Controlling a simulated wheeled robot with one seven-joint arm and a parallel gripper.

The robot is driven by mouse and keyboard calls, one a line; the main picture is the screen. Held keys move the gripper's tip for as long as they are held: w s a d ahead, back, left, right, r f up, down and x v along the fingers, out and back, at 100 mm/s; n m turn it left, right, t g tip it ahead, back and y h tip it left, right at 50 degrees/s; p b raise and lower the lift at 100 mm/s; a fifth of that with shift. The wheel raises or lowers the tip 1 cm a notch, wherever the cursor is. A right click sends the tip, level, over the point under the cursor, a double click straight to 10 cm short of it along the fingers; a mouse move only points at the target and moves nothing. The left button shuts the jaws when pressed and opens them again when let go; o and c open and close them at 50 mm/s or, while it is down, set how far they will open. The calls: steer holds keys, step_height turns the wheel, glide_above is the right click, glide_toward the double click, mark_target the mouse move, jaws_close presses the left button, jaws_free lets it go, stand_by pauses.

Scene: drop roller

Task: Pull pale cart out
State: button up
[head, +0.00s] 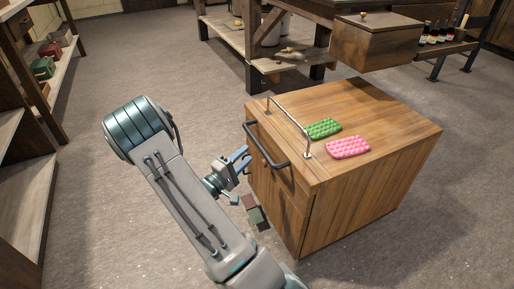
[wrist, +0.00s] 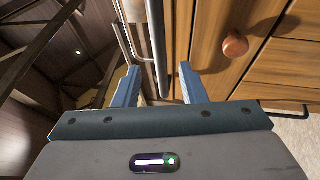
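The cart (head: 375,160) is a wooden, box-shaped cabinet standing on the floor at centre right in the head view. A dark bar handle (head: 267,147) is fixed to its left-facing side near the top. My gripper (head: 241,158) is at that side, a little below and left of the handle. In the wrist view my gripper (wrist: 158,72) is open, with one blue finger on each side of a grey bar (wrist: 156,40). The bar appears between the fingers; I cannot tell its depth or any contact. The cart's wooden face (wrist: 215,70) and round knob (wrist: 235,44) are to the right.
A green pack (head: 322,128) and a pink pack (head: 348,147) lie on the cart top beside a thin metal rail (head: 288,122). Small blocks (head: 255,213) show near the cart's foot. Shelves (head: 25,185) stand left, a workbench (head: 285,50) behind. Floor between is clear.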

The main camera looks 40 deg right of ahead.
mark_target(257, 142)
steer(key=b+x, duration=0.1)
steer(key=x, duration=0.6)
jaws_close()
